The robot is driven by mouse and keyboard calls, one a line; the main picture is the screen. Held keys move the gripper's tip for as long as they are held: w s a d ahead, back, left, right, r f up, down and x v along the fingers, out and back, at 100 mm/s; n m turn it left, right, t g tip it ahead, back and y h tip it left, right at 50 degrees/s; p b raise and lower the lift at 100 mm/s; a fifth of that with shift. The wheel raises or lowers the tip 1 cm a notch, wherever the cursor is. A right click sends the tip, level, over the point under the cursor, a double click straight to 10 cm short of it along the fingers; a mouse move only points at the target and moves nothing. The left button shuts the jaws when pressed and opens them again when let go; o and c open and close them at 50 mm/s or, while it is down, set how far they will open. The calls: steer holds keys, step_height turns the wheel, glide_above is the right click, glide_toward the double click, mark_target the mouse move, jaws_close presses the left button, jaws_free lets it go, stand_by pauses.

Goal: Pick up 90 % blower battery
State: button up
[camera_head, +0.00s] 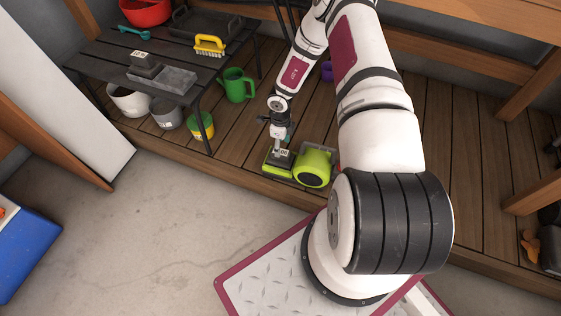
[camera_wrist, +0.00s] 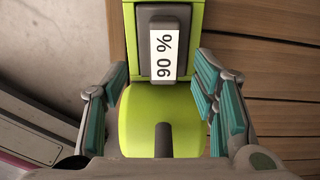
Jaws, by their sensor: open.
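A lime-green blower (camera_head: 314,166) lies on the wooden deck, and its green body also fills the middle of the wrist view (camera_wrist: 140,125). A dark grey battery (camera_wrist: 187,45) with a white label reading "90 %" sits in the blower's green housing. Its label also shows in the head view (camera_head: 284,153), just below my gripper (camera_head: 280,142). In the wrist view my gripper (camera_wrist: 160,82) is open, with teal finger pads on either side of the blower. The battery lies between and beyond the fingertips, and I see no finger closed on it.
A dark bench (camera_head: 110,50) at left holds a grey block (camera_head: 175,79), a dark labelled block (camera_head: 146,66), a yellow brush (camera_head: 209,45) and a red bowl (camera_head: 146,10). A green watering can (camera_head: 237,85) and several pots stand nearby. Concrete floor (camera_head: 150,230) is clear.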

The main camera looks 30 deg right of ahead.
mark_target(281, 158)
steer(key=shift+w+d+f+b, duration=0.1)
steer(key=shift+f+b, duration=0.75)
steer(key=shift+f, duration=0.75)
steer(key=shift+w+d+f+b, duration=0.1)
steer(key=shift+f+b, duration=0.75)
steer(key=shift+f, duration=0.7)
steer(key=shift+r, duration=0.1)
jaws_close()
